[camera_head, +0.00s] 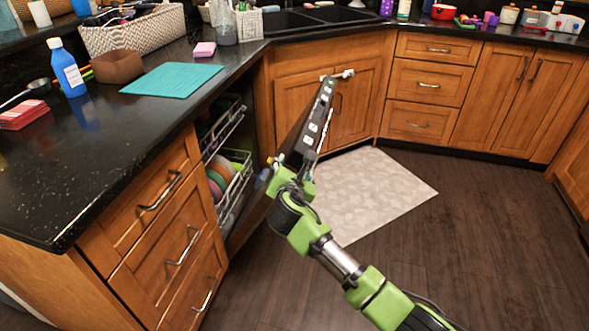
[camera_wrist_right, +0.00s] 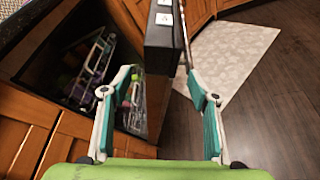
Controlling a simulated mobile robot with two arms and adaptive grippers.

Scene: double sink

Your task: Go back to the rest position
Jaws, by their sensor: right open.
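My right gripper (camera_head: 270,170) reaches in from the lower right to the part-open dishwasher door (camera_head: 316,118). In the right wrist view the gripper (camera_wrist_right: 160,76) has its two teal-lined fingers spread wide. The door's dark top edge (camera_wrist_right: 160,38) shows ahead, between the two fingers. The fingers look clear of it, but I cannot tell whether either touches. No object is held. My left gripper is in neither view.
The open dishwasher shows its racks (camera_head: 222,130) and colourful plates (camera_head: 218,184). A black counter (camera_head: 120,150) with drawers stands at left. A pale mat (camera_head: 372,190) lies on the floor. The dark wood floor (camera_head: 480,240) at right is clear.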

